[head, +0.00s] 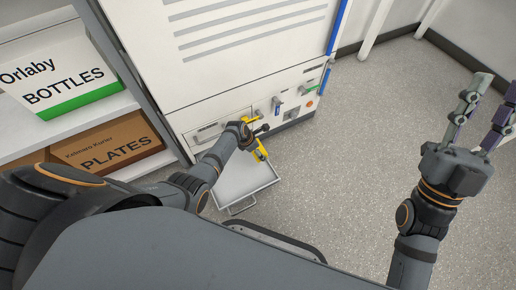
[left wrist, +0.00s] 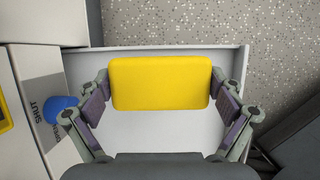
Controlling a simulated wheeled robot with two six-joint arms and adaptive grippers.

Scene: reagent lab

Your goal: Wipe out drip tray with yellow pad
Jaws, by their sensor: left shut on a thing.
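The yellow pad (left wrist: 160,83) is held between the two fingers of my left gripper (left wrist: 160,95), which is shut on its two ends. In the head view the pad (head: 261,150) shows as a small yellow piece past my left gripper (head: 254,145). The drip tray (head: 240,185) is a white, shallow tray with a front handle, standing out from the machine near the floor. The pad is over the tray; I cannot tell whether it touches the tray floor. My right gripper (head: 473,112) is raised at the right with its fingers apart and empty.
A white machine (head: 215,60) stands behind the tray, with small valves and handles low on its front. A blue knob (left wrist: 61,103) sits beside the tray. A shelf at the left holds a bottles box (head: 60,75) and a plates box (head: 108,145). The floor (head: 350,150) at right is clear.

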